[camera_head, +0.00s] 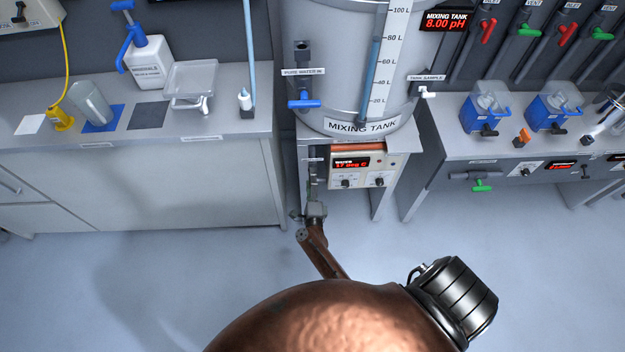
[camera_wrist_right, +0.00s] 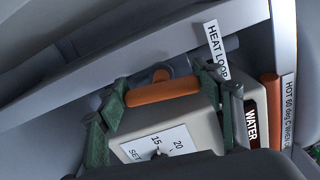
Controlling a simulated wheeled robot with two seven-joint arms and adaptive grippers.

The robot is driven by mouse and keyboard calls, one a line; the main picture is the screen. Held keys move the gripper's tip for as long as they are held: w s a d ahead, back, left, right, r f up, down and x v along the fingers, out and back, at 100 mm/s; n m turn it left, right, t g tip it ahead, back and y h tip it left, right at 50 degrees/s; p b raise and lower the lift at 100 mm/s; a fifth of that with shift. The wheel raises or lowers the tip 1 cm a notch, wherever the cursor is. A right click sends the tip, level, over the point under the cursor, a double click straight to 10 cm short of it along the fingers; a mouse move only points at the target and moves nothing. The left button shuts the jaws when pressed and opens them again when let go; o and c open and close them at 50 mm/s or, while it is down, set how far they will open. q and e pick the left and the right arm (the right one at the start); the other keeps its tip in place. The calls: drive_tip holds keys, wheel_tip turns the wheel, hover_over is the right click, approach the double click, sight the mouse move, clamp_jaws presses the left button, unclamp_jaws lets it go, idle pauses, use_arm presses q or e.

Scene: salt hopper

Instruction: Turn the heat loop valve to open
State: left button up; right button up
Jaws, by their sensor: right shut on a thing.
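The heat loop valve handle (camera_wrist_right: 150,93) is an orange bar in the right wrist view, beside the tilted white "HEAT LOOP" label (camera_wrist_right: 216,48). My right gripper (camera_wrist_right: 162,92) has its green fingers at the two ends of this bar and is shut on it. In the head view my right gripper (camera_head: 315,192) reaches under the mixing tank's stand, at the left side of the heater box (camera_head: 385,165); it hides the valve there. Whether the valve is open or closed cannot be told. My left gripper is not in view.
The heater box's red display reads "WATER", about 17 deg C. Another orange part (camera_wrist_right: 271,108) stands beside a "HOT 60 deg C" label (camera_wrist_right: 288,105). The mixing tank (camera_head: 340,70) stands above. A counter (camera_head: 225,130) is left, a bench (camera_head: 460,150) right.

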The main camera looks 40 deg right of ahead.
drive_tip(key=shift+n, duration=0.6)
drive_tip(key=shift+p, duration=0.3)
drive_tip(key=o, duration=1.2)
drive_tip(key=shift+c, duration=0.2)
